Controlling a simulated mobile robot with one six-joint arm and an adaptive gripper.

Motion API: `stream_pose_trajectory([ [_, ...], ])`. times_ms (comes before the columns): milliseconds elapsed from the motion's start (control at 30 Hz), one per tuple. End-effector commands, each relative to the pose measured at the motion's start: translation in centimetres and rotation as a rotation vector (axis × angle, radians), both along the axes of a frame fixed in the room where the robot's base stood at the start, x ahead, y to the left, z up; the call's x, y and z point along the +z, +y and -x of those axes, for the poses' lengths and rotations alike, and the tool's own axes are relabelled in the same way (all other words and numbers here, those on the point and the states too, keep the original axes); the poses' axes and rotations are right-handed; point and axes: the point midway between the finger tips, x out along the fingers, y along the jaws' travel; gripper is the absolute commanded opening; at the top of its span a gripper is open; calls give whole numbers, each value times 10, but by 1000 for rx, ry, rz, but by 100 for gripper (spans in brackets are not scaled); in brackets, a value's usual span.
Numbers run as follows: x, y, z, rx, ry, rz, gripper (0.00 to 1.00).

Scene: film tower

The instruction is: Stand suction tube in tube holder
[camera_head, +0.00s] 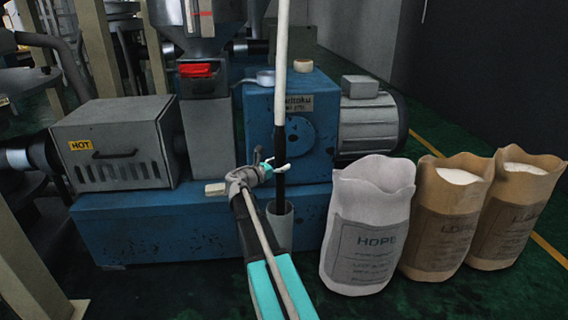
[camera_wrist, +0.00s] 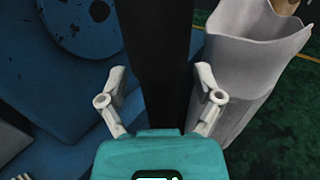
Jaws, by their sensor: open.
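The suction tube (camera_head: 281,60) stands upright in the middle of the head view, pale above with a black lower section. Its lower end goes into the mouth of the grey tube holder (camera_head: 279,232), and that end is hidden inside. My gripper (camera_head: 277,164) is at the black section, above the holder. In the wrist view the fingers of my gripper (camera_wrist: 160,88) are spread, one on each side of the black section of the tube (camera_wrist: 158,50), with gaps between. The holder cannot be made out in the wrist view.
A blue extruder machine (camera_head: 150,222) stands close behind the tube, with a grey box marked HOT (camera_head: 118,140) at left. A white HDPE sack (camera_head: 368,225) stands right of the holder, with two brown sacks (camera_head: 440,225) beyond. Green floor is free in front.

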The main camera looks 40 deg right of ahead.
Motion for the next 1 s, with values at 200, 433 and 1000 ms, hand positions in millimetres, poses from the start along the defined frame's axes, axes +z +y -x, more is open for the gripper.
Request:
stream_pose_trajectory([
  [200,0,2,0,0,-1,-1,84],
  [433,0,18,2,1,0,-1,84],
  [1000,0,99,10,2,0,-1,84],
])
